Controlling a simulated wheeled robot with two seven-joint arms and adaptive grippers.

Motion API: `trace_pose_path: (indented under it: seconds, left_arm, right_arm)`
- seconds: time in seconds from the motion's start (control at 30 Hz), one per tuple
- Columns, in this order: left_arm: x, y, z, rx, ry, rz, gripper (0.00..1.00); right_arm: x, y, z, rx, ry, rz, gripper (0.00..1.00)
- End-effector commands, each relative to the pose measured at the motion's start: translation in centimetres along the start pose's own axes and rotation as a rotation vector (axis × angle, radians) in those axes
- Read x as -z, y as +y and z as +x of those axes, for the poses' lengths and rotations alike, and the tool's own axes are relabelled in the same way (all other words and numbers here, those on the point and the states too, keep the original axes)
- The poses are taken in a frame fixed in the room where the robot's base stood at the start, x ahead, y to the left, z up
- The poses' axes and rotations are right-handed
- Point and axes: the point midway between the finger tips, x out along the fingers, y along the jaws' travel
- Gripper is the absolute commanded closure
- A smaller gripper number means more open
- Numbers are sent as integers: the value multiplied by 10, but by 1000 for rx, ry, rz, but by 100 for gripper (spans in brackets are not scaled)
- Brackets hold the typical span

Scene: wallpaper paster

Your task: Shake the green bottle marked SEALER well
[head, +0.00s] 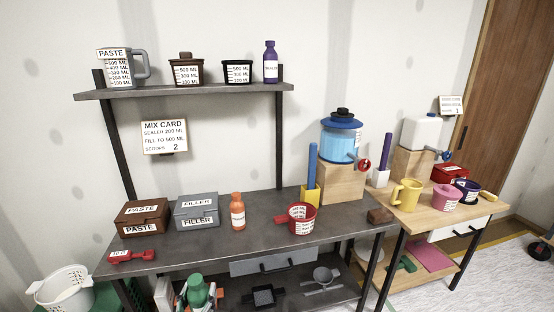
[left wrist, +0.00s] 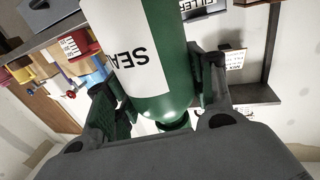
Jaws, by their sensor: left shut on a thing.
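The green bottle (head: 196,288) shows at the bottom edge of the head view, in front of the workbench and below its top. My left gripper (head: 196,300) is shut on it, with only part of the gripper in frame. In the left wrist view the bottle (left wrist: 150,60) fills the space between the two fingers of my left gripper (left wrist: 160,88). Its white label shows the letters "SEA" upside down in that picture; the rest is cut off. My right gripper is not in view.
The dark workbench (head: 255,238) holds a brown PASTE box (head: 142,218), a grey FILLER box (head: 197,212), an orange bottle (head: 238,212), a red measuring cup (head: 299,217) and a red scoop (head: 131,256). A shelf (head: 190,92) with containers hangs above.

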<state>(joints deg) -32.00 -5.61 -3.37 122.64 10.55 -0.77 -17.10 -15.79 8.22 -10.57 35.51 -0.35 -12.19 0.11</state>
Motion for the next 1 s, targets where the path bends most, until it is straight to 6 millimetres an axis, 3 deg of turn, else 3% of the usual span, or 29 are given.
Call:
trace_pose_path:
  seconds: [0.2,0.37,1.0]
  left_arm:
    - [34,0,0,2,5,0,90]
    - [39,0,0,1,1,0,90]
    - [-48,0,0,0,-1,1,90]
  right_arm:
    - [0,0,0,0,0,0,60]
    - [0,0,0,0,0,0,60]
    - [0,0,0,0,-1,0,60]
